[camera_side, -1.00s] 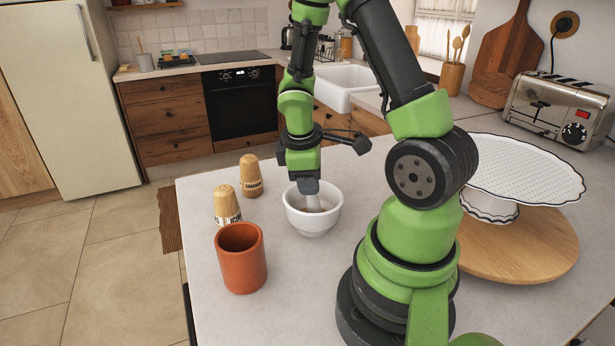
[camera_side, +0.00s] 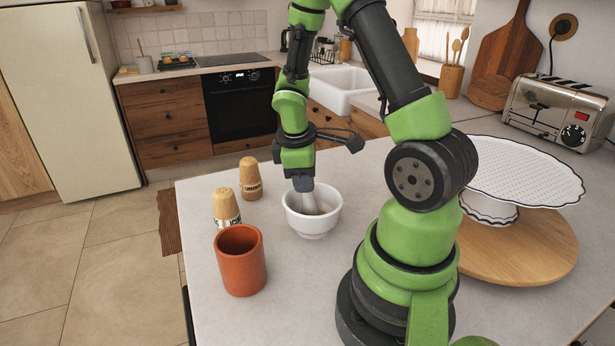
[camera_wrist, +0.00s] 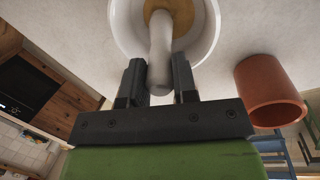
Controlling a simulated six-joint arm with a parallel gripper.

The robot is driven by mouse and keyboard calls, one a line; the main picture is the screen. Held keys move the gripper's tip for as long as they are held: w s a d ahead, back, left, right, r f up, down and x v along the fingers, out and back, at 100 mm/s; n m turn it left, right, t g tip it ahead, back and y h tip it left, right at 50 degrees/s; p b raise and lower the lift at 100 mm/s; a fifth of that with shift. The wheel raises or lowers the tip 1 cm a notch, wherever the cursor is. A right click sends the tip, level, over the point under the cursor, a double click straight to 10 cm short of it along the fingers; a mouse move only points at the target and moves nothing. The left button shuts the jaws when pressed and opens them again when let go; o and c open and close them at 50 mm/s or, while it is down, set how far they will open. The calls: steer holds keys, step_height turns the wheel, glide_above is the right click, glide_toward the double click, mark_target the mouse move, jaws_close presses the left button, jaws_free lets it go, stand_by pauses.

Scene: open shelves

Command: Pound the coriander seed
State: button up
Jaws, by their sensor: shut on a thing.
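A white mortar bowl (camera_side: 313,222) stands on the counter; in the wrist view (camera_wrist: 205,40) it fills the top middle. A brown-yellow layer, seemingly the coriander seed (camera_wrist: 180,12), lies in its bottom. My gripper (camera_side: 303,184) is shut on a pale pestle (camera_side: 308,200), which tilts down into the bowl. In the wrist view the pestle (camera_wrist: 160,50) sits between my two dark fingers (camera_wrist: 158,85), its lower end over or in the seed; contact is unclear. Two cork-coloured shakers with dark lettering, one farther back (camera_side: 250,178) and one nearer (camera_side: 227,207), stand left of the bowl.
A terracotta cup (camera_side: 241,262) stands in front and left of the bowl; the wrist view shows it at right (camera_wrist: 268,90). A white cake stand (camera_side: 520,175) on a round wooden board (camera_side: 530,250) is at right. The counter front is clear.

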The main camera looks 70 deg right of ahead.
steer(key=shift+a, duration=0.7)
steer(key=shift+s+d, duration=0.35)
steer(key=shift+s, duration=0.05)
steer(key=shift+s+a+f, duration=0.1)
steer(key=shift+s+a, duration=0.2)
steer(key=shift+s, duration=0.05)
steer(key=shift+d, duration=0.7)
steer(key=shift+w, duration=0.75)
steer(key=shift+a, duration=0.15)
